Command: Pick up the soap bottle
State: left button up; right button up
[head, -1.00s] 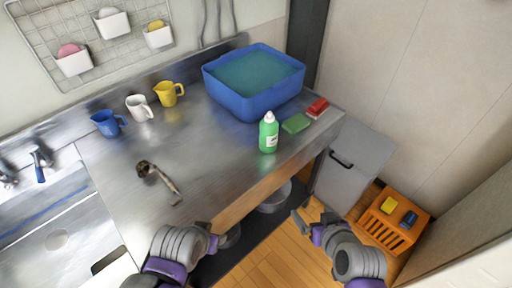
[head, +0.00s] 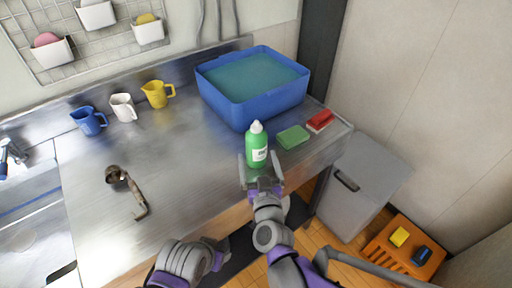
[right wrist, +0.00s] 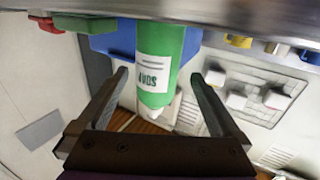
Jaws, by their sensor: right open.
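The green soap bottle (head: 257,147) with a white cap and a white label stands upright on the steel counter, near its front edge. My right gripper (head: 261,168) is open, right in front of the bottle. In the right wrist view the bottle (right wrist: 160,60) shows upside down between and beyond the two open fingers (right wrist: 160,98). I cannot tell whether either finger touches it. My left arm comes in at the bottom of the head view, but its gripper fingers cannot be made out clearly.
A blue water-filled tub (head: 240,110) stands behind the bottle. A green sponge (head: 293,137) and a red brush (head: 320,120) lie to its right. Blue (head: 88,121), white (head: 123,107) and yellow (head: 156,94) cups line the back. A brown ladle-like tool (head: 127,190) lies left; counter between is clear.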

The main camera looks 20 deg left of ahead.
aim_at(256, 149)
jog(key=x, duration=0.3)
jog(key=f+x, duration=0.1)
jog(key=x, duration=0.1)
jog(key=shift+w+d, duration=0.1)
jog(key=shift+w, duration=0.1)
jog(key=shift+r, duration=0.1)
grip_shut()
